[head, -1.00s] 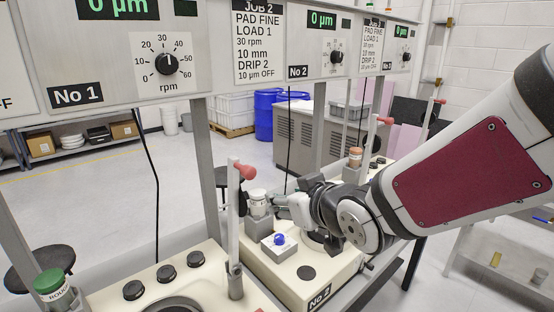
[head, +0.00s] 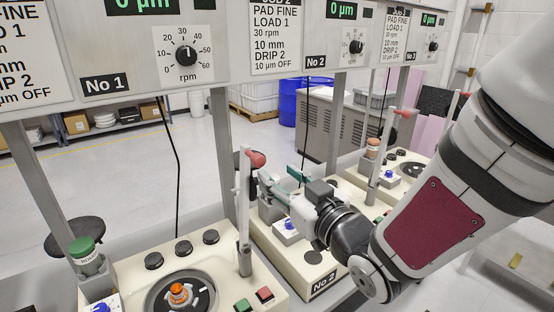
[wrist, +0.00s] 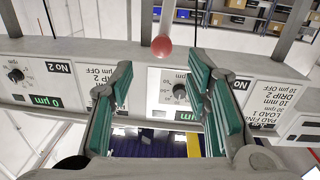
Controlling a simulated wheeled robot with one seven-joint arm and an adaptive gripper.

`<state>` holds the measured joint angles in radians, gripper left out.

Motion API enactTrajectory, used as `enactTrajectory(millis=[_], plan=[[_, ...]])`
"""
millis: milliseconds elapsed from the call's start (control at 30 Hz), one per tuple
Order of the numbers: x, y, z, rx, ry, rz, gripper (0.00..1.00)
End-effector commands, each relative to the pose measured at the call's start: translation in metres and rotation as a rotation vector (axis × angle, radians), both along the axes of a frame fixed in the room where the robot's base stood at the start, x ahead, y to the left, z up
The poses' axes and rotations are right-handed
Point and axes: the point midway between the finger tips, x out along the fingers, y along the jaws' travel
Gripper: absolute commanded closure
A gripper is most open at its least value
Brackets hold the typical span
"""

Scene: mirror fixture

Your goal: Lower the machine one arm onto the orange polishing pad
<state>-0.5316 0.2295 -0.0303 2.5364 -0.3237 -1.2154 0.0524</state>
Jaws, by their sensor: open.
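Machine one (head: 130,270) stands at the lower left of the head view. Its arm is a raised, upright grey post (head: 243,215) with a red ball handle (head: 256,159) at the top. An orange piece (head: 178,292) sits in the middle of the dark round plate; I cannot tell whether it is the pad itself. My gripper (head: 278,184) is open, just right of the post and a little below the ball. In the wrist view the ball (wrist: 162,46) shows between and beyond the open fingers (wrist: 161,75), with no contact visible.
Machine two (head: 320,262), with a blue-knobbed block (head: 289,229), lies beneath my gripper. A green-capped bottle (head: 86,255) stands at machine one's left. The control panel (head: 130,50) and its grey uprights stand behind. A black cable (head: 172,140) hangs there.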

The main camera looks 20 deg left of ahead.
Motion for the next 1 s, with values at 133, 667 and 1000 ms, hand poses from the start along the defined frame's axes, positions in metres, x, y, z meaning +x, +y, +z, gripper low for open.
enactTrajectory(millis=[133,667,1000], plan=[[0.011,0.007,-0.002,0.002,-0.005,0.002,0.56],[0.046,0.05,-0.001,-0.001,0.002,0.002,0.56],[0.068,0.073,0.0,0.0,0.002,0.002,0.56]])
